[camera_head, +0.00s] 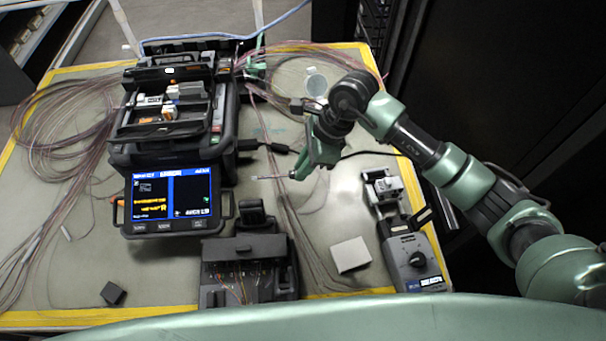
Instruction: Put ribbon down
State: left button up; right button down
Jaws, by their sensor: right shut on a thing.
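My right gripper (297,174) reaches in from the right and is above the mat, right of the fusion splicer (172,130). It is shut on a thin pale ribbon (268,178), whose short end sticks out to the left of the fingertips. The rest of the ribbon is too thin to trace among the other fibers. I cannot tell whether the ribbon touches the mat.
The splicer's lit screen (172,200) faces front. A dark fiber tool (250,270) stands at front center, a white block (351,255) beside it, and a grey device (414,255) at right. Loose fiber coils (75,125) lie left. A small dark cube (113,293) sits front left.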

aim_at(298, 186)
jog(key=shift+f, duration=0.25)
notch_tip(298, 186, down, 3)
jog(key=shift+f+p, duration=0.15)
jog(key=shift+p, duration=0.15)
jog(key=shift+f, duration=0.35)
jog(key=shift+f, duration=0.25)
jog(key=c, duration=1.4)
grip_release()
jog(key=shift+r, duration=0.1)
